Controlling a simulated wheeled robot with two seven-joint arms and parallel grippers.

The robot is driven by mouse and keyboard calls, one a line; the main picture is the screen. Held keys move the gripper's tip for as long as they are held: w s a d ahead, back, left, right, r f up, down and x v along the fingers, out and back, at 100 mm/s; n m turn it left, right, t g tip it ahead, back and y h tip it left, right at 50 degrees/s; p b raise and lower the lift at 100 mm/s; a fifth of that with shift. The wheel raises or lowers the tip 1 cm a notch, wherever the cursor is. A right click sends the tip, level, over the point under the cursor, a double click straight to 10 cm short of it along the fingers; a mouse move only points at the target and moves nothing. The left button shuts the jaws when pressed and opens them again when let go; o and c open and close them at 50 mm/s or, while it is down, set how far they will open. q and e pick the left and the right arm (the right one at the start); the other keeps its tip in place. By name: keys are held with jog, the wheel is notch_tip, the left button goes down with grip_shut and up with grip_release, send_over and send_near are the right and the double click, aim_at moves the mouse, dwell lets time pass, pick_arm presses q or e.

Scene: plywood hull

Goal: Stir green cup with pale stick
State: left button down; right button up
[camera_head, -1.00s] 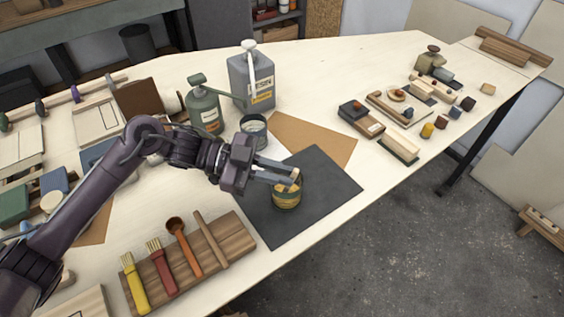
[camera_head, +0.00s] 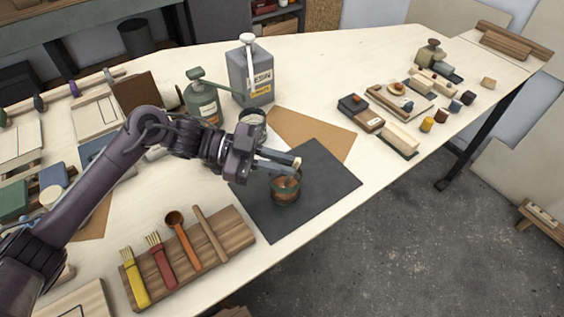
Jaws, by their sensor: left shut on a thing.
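My left gripper (camera_head: 282,164) is just above the cup and shut on the pale stick (camera_head: 297,163). The stick's top end shows at the fingertips. Its lower part is mostly hidden by the fingers and seems to reach down into the cup. My right gripper is not in view.
A wooden rack (camera_head: 238,236) with brushes, a spoon and a wooden stick lies in front. A grey can (camera_head: 251,85), a green can (camera_head: 203,104) and a small tin (camera_head: 252,118) stand behind. Brown paper (camera_head: 318,132) lies beside the mat. Blocks lie to the right.

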pick_arm(q)
notch_tip(320, 180, up, 8)
jog(key=s+d+p, duration=0.1)
jog(key=s+p, duration=0.1)
jog(key=p, duration=0.5)
jog(key=shift+d, duration=0.3)
dwell(0.5)
notch_tip(320, 180, up, 4)
jog(key=p, duration=0.3)
jog(key=s+r+p, duration=0.2)
jog(key=s+p, duration=0.4)
jog(key=s, duration=0.3)
dwell(4.7)
